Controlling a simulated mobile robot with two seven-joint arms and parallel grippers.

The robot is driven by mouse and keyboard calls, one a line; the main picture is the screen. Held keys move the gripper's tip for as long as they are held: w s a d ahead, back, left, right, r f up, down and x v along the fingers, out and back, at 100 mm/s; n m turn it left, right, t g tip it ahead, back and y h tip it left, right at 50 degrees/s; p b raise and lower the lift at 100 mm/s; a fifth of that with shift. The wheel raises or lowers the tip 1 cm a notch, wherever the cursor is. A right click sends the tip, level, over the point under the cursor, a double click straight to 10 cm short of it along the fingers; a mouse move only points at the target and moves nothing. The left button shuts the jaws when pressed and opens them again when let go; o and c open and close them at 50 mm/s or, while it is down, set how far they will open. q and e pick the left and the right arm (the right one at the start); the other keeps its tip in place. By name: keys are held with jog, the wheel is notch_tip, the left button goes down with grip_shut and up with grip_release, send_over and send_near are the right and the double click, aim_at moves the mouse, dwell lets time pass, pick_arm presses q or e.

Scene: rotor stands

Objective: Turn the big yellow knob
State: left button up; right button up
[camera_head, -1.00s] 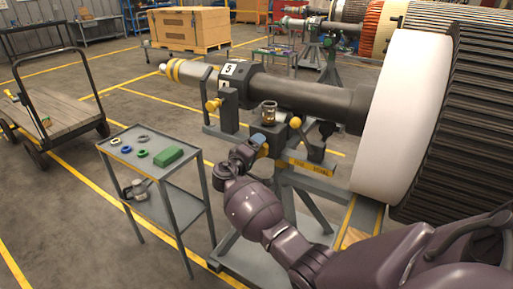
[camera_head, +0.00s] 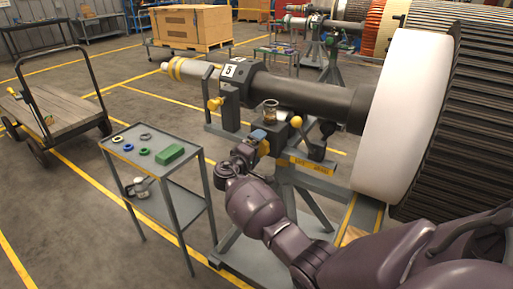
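A rotor stand (camera_head: 286,165) carries a dark shaft (camera_head: 305,95). Several yellow knobs show on it: one at its left side (camera_head: 215,104), one on top of the dark block (camera_head: 296,121), and one (camera_head: 264,148) low on the front, right beside my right gripper. Which is the big one is hard to tell by size. My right gripper (camera_head: 256,143) is at the front knob and partly covers it; a small blue-grey part shows just above. I cannot tell whether the fingers touch the knob or are closed on it. My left gripper is not in view.
A small grey table (camera_head: 125,153) with rings and a green block (camera_head: 171,152) stands left of the stand. A cart (camera_head: 65,112) is farther left. The large rotor (camera_head: 400,115) fills the right side.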

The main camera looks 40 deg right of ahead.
jog(key=shift+r, duration=0.1)
jog(key=v, duration=1)
jog(key=shift+s+a+p, duration=0.2)
jog(key=shift+a+p, duration=0.1)
jog(key=shift+a, duration=0.05)
